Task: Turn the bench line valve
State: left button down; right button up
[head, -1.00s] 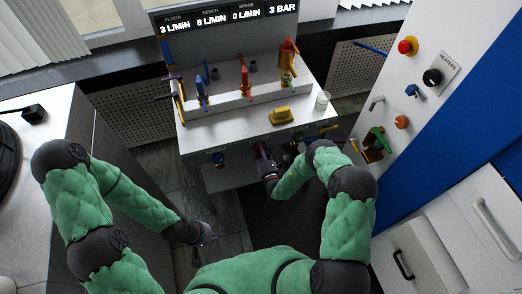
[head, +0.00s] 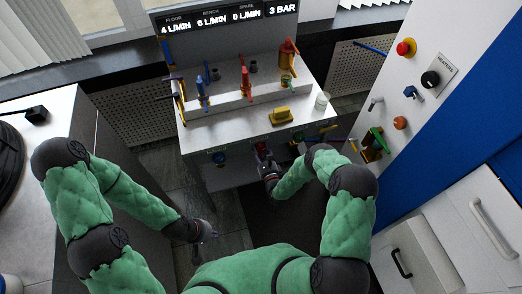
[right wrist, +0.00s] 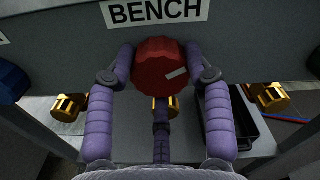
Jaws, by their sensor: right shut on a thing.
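The bench line valve is a red round knob (right wrist: 160,65) with a pale mark on its face, under the BENCH label (right wrist: 155,11) in the right wrist view. My right gripper (right wrist: 162,75) is shut on it, with purple fingers against its left and right sides and a third finger below. In the head view, my right gripper (head: 266,162) is at the front of the bench, and the red knob (head: 261,147) is partly hidden. My left gripper (head: 206,231) hangs low over the floor, away from the bench; its opening is too small to judge.
The display (head: 228,19) reads FLOOR 4, BENCH 6, SPARE 0 L/MIN and 3 BAR. A blue knob (head: 219,158) is left of the red one. Brass fittings (right wrist: 68,107) sit below the panel. A yellow object (head: 281,116) and a beaker (head: 322,101) stand on the bench.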

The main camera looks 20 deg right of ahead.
jog(key=n, duration=0.3)
jog(key=shift+s+f+n, duration=0.15)
jog(key=shift+f+n, duration=0.1)
jog(key=shift+n, duration=0.05)
jog(key=shift+n+p, duration=0.35)
jog(key=shift+n, duration=1.45)
jog(key=shift+d, duration=0.1)
jog(key=o, duration=1.1)
jog(key=shift+o, duration=0.2)
jog(key=shift+r, duration=0.1)
